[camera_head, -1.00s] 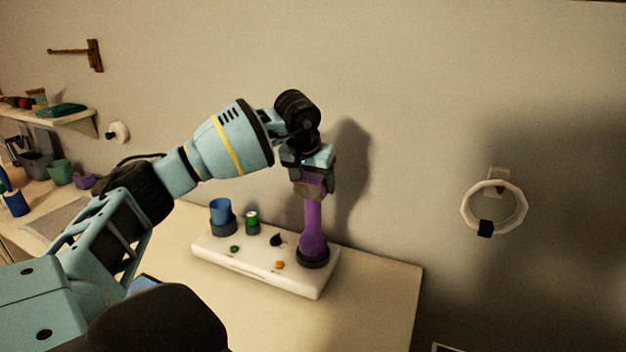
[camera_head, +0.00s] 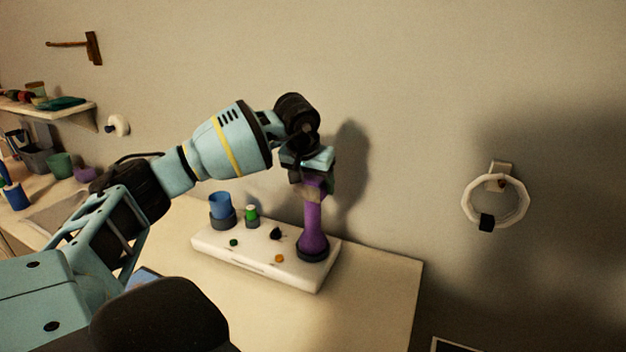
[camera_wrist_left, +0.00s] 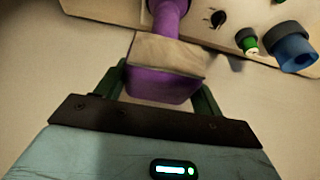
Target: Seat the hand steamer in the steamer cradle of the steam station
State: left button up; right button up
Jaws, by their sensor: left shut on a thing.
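The purple hand steamer (camera_head: 313,222) stands about upright at the right end of the white steam station (camera_head: 265,258). Its lower end is at a dark ring (camera_head: 312,250), the steamer cradle; whether it sits fully down in it I cannot tell. My left gripper (camera_head: 312,183) is shut on the steamer's upper part from above. In the left wrist view the steamer's purple end (camera_wrist_left: 160,86) with a tan band lies between the fingers, and its far part runs up to the station. My right gripper is not in view.
The table (camera_head: 375,290) is bare to the right. A white ring (camera_head: 496,202) hangs on the wall.

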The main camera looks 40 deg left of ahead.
pick_arm(q)
jog(key=shift+f, duration=0.4)
jog(key=o, duration=1.8)
jog(key=shift+o, duration=0.8)
jog(key=shift+f, duration=0.1)
jog(key=shift+v, duration=4)
